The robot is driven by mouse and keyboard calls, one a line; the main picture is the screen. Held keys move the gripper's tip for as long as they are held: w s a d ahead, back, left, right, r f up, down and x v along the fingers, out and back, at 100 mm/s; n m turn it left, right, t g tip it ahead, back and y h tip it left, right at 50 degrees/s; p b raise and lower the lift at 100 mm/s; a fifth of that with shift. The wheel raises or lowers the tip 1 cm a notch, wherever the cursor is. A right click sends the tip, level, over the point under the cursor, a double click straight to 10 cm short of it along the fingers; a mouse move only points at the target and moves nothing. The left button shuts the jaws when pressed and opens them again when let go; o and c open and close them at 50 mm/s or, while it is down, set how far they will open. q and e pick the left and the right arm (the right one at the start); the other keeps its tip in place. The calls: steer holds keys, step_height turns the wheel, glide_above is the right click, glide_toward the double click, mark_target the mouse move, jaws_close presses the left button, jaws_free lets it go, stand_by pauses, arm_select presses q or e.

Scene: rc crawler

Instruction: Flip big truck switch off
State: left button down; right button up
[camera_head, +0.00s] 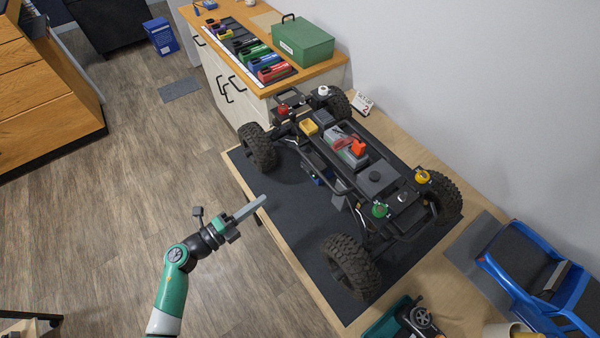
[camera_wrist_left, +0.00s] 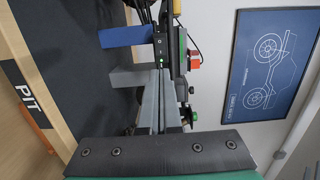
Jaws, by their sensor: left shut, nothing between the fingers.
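The big truck (camera_head: 375,180) is a black crawler chassis with large tyres, standing on a dark mat (camera_head: 285,215). My left gripper (camera_head: 262,199) is shut and empty, beside the truck's near side above the table edge, with a visible gap to the frame in the head view. In the left wrist view the gripper's fingers (camera_wrist_left: 158,75) point at the truck's side. A small black box with a lit green spot (camera_wrist_left: 161,52) lies just beyond the tips; it looks like the switch. Whether the tips touch it, and its lever position, I cannot tell. My right gripper is not in view.
A blue truck body (camera_head: 540,275) lies at the right. A teal and black object (camera_head: 405,318) is at the bottom edge. A green toolbox (camera_head: 303,40) stands on the cabinet behind. The table edge marked PIT (camera_wrist_left: 28,97) runs close by.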

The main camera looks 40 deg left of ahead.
mark_target(303, 166)
arm_select(q)
steer(key=shift+y, duration=0.3)
steer(key=w, duration=0.7)
steer(key=w+b, duration=0.1)
steer(key=w, duration=0.6)
steer(key=shift+d+r, duration=0.1)
steer(key=shift+d, duration=0.1)
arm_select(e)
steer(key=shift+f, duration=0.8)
